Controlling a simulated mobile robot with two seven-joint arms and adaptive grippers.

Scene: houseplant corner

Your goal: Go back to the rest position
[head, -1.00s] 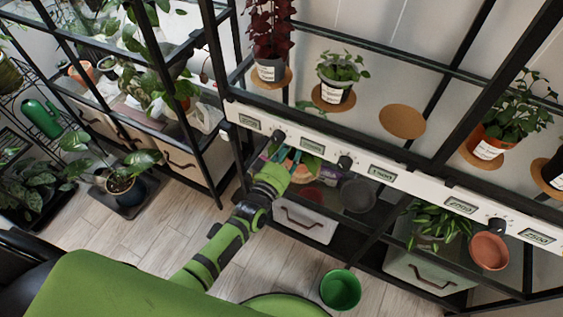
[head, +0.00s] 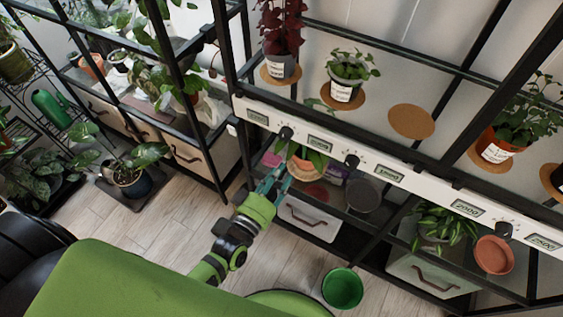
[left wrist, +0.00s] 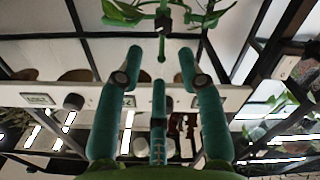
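My left gripper (head: 272,182) is in front of the lower level of the plant rack, just left of a potted plant (head: 304,160) on the shelf under the white control strip. A small dark part with green leaves (left wrist: 163,20) shows beyond the fingertips there. My right gripper does not show in either view.
The white strip (head: 318,144) with displays and knobs runs along the black rack. A grey bowl (head: 362,195) sits on the lower shelf. A green pot (head: 342,288) stands on the floor. Wooden floor (head: 165,225) is clear left of my arm.

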